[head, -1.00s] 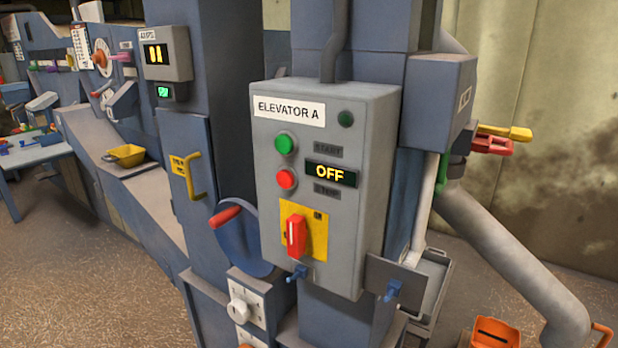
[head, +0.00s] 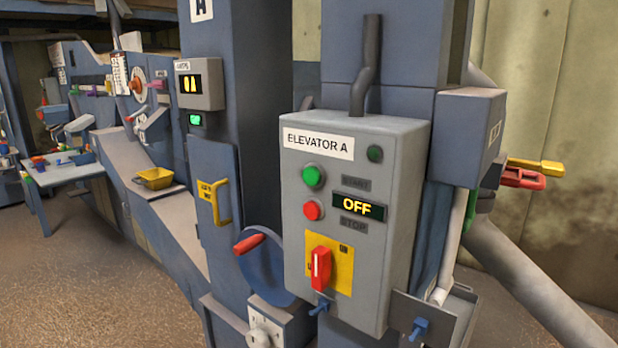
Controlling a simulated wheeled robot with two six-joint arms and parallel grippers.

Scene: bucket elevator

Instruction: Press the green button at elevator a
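A grey control box (head: 400,165) labelled "ELEVATOR A" is mounted on a blue-grey column, right of the middle in the head view. The green button (head: 313,176) is on its upper left face, beside a plate reading START. A red button (head: 312,210) sits just below it. A display (head: 358,206) to the right reads OFF in yellow. A small dark green lamp (head: 375,153) is at the box's upper right. A red rotary switch (head: 321,268) on a yellow plate is lower down. Neither gripper is in view, and nothing covers the green button.
A blue wheel with a red handle (head: 249,244) sticks out left of the box. A yellow door handle (head: 217,203) and a display unit (head: 200,84) are further left. A yellow scoop (head: 154,178) rests on a sloped surface. Open floor (head: 80,285) lies at the lower left.

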